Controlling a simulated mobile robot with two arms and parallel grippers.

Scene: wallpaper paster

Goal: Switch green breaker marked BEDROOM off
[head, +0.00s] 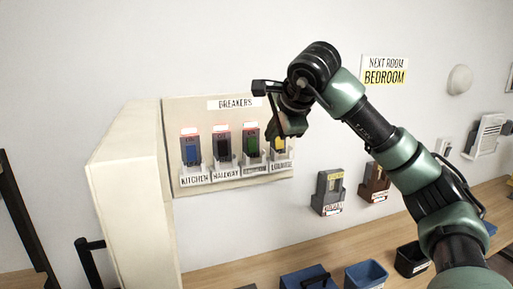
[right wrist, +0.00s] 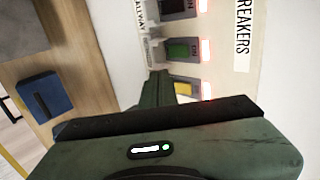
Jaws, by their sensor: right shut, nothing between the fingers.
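The breaker panel (head: 228,184), headed "BREAKERS", is on the wall with a row of breakers. In the right wrist view the green breaker (right wrist: 180,50) is just beyond the fingers, beside the yellow breaker (right wrist: 183,89). My right gripper (head: 290,127) is shut and empty, in front of the panel's right end, partly covering the yellow breaker. Whether it touches anything is unclear. My left gripper is out of view.
The blue KITCHEN breaker (head: 192,152) and dark HALLWAY breaker (head: 222,147) stand left of the green one. A cream door (head: 125,190) stands out left of the panel. A "NEXT ROOM BEDROOM" sign (head: 385,70) hangs at right. Bins, including a blue one (head: 366,274), stand below.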

